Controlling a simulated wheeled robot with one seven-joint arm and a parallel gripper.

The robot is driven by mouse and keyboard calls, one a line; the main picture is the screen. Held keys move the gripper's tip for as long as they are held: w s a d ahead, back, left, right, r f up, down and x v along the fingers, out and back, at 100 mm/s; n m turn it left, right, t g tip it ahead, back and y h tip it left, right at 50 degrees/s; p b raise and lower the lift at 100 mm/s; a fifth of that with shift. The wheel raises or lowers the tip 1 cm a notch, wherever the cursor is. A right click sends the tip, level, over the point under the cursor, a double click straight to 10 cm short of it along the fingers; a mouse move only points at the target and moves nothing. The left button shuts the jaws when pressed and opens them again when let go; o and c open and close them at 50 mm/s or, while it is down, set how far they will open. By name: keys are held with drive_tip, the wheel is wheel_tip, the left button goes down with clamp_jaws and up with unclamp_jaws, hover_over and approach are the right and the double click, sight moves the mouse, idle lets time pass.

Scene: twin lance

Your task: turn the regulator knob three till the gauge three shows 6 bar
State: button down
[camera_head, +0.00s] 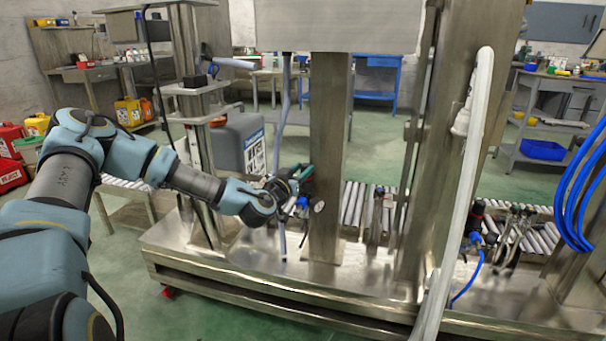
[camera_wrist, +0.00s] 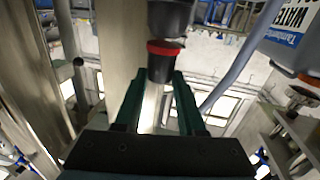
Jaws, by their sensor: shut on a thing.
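My gripper (camera_head: 306,180) is at the front of the middle steel post in the head view. In the wrist view its two green fingers (camera_wrist: 158,82) close around the lower end of a black knob with a red ring (camera_wrist: 165,48), which I take for the regulator knob. The knob's body runs up out of the top of the wrist view. In the head view the gripper and wrist hide the knob. A small round pale face (camera_head: 319,206), perhaps the gauge, shows on the post just right of the gripper; its reading is too small to tell.
The steel post (camera_head: 328,130) stands close behind my gripper. A grey hose (camera_head: 282,125) hangs just left of it. A white pipe (camera_head: 465,190) and another regulator with a blue hose (camera_head: 478,225) are to the right. A steel base (camera_head: 250,268) lies below.

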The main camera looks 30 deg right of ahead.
drive_tip(key=shift+w+a+f+m+g+h+b, duration=0.1)
drive_tip(key=shift+w+f+m+g+h+b, duration=0.05)
drive_tip(key=shift+m+g+h+b, duration=0.3)
drive_tip(key=shift+w+a+f+m+g+h+b, duration=0.1)
drive_tip(key=shift+m+g+h+b, duration=0.15)
drive_tip(key=shift+m+g+b, duration=0.25)
drive_tip(key=g, duration=0.1)
drive_tip(key=m+g+h+b, duration=0.1)
drive_tip(key=m+g+b, duration=0.1)
drive_tip(key=g, duration=0.1)
drive_tip(key=shift+w+m+h, duration=0.25)
drive_tip(key=shift+h, duration=0.05)
drive_tip(key=m+g, duration=0.2)
drive_tip(key=g, duration=0.1)
drive_tip(key=m+g, duration=0.1)
drive_tip(key=g, duration=0.1)
drive_tip(key=shift+w+r+h, duration=0.3)
drive_tip(key=shift+r, duration=0.05)
drive_tip(key=shift+w+f+m+g+y+p, duration=0.1)
drive_tip(key=shift+w+m+g+y+p, duration=0.1)
drive_tip(key=shift+m+g, duration=0.9)
drive_tip(key=shift+w+m+g+y+p, duration=0.2)
drive_tip(key=shift+m+g, duration=0.4)
drive_tip(key=shift+g, duration=0.85)
drive_tip(key=shift+c, duration=2.4)
unclamp_jaws()
